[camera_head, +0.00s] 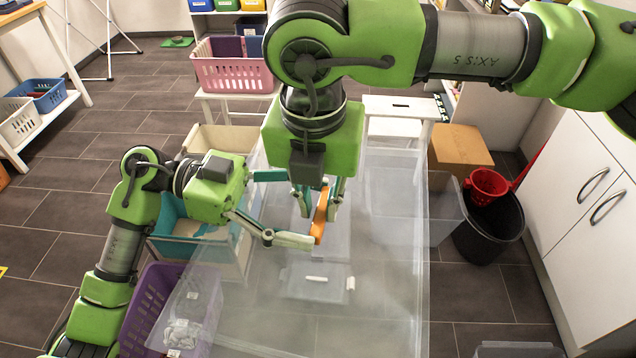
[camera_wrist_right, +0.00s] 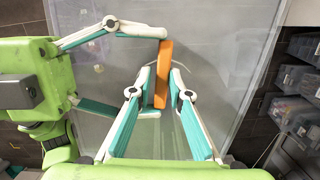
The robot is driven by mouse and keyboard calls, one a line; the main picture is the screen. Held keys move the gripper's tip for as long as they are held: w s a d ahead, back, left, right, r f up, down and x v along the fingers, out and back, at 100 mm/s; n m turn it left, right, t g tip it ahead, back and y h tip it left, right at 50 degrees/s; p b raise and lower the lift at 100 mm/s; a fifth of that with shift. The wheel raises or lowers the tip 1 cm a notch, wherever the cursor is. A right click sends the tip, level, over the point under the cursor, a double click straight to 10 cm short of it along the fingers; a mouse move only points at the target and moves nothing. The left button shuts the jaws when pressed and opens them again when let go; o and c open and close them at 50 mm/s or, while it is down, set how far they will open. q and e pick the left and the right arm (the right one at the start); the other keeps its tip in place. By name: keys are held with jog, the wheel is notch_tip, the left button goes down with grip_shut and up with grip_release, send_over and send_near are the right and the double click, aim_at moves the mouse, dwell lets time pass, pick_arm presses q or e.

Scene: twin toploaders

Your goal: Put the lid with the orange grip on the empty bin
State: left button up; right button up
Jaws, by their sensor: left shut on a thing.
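A large clear lid (camera_head: 375,310) with an orange bar grip (camera_head: 319,222) spans the middle of the head view and also shows in the right wrist view (camera_wrist_right: 225,50). My left gripper (camera_head: 314,211) has its fingers spread along the orange grip (camera_wrist_right: 163,70), one finger at each end, holding it lengthwise. My right gripper (camera_wrist_right: 161,94) comes down from above with one finger on each side of the grip, open, with gaps to the bar. A clear open bin (camera_head: 445,215) stands right of the lid and looks empty. Which bin lies under the lid is hard to tell.
A black bucket (camera_head: 490,235) and cardboard box (camera_head: 458,147) stand right, beside white cabinets (camera_head: 590,200). A pink basket (camera_head: 233,70) sits on a stool behind.

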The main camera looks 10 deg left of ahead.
pick_arm(q)
jog(key=shift+r, duration=0.1)
pick_arm(e)
jog(key=shift+f, duration=0.35)
grip_shut()
pick_arm(q)
jog(key=o, duration=1.4)
jog(key=shift+a, duration=0.1)
